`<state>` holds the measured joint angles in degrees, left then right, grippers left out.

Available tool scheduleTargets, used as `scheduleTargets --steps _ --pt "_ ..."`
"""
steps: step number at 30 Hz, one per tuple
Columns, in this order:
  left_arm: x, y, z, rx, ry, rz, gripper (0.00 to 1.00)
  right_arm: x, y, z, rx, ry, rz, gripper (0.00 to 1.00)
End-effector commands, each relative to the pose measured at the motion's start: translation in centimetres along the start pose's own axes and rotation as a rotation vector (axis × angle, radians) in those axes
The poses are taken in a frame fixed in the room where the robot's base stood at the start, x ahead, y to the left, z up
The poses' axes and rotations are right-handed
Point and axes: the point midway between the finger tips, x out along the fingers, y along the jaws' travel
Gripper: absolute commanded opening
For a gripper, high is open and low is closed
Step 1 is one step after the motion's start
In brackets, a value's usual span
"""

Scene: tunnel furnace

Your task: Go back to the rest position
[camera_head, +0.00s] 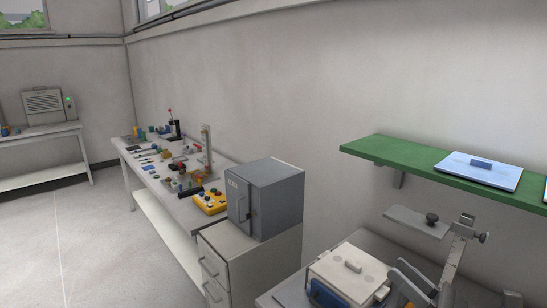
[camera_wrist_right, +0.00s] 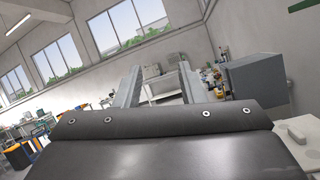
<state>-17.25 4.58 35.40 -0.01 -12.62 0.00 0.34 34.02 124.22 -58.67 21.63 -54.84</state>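My right gripper (camera_head: 402,278) shows at the lower right of the head view, beside a white box-like block (camera_head: 345,268) with a small raised handle on top. In the right wrist view its two grey fingers (camera_wrist_right: 160,82) stand apart with nothing between them, so it is open and empty. The fingers point out over the room. My left gripper is in neither view.
A grey metal stand (camera_head: 460,250) with a flat plate rises close behind the right gripper. A green shelf (camera_head: 400,157) bears a pale blue lidded panel (camera_head: 478,172). A grey furnace box (camera_head: 275,195) sits on a white cabinet (camera_head: 245,262). Open floor (camera_head: 75,240) lies left.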

Motion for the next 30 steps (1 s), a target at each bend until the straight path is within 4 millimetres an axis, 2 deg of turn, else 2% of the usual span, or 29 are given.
scheduleTargets --steps 4,8,11,14,17,20,23,27,30 --pt "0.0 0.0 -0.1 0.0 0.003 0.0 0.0 -2.5 -2.5 1.2 0.336 -0.213 -0.214 0.36" --pt "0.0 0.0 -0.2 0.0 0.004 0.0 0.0 -5.8 -5.2 0.9 0.628 -0.399 -0.409 0.36" --pt "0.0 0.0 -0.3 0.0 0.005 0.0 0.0 -9.0 -7.0 -0.3 0.848 -0.542 -0.565 0.36" --pt "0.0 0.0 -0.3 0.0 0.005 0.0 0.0 -12.7 -8.3 -2.5 1.061 -0.688 -0.728 0.36" --pt "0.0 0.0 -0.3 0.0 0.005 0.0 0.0 -16.5 -8.8 -5.3 1.262 -0.834 -0.898 0.36" --pt "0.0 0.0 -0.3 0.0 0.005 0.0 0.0 -20.4 -8.2 -8.7 1.447 -0.982 -1.077 0.36" --pt "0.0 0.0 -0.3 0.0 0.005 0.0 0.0 -24.0 -6.6 -12.2 1.61 -1.129 -1.266 0.36" --pt "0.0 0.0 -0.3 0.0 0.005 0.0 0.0 -28.0 -3.1 -16.4 1.777 -1.309 -1.514 0.36" --pt "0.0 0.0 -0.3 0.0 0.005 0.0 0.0 -30.0 -0.4 -18.7 1.853 -1.411 -1.67 0.36"
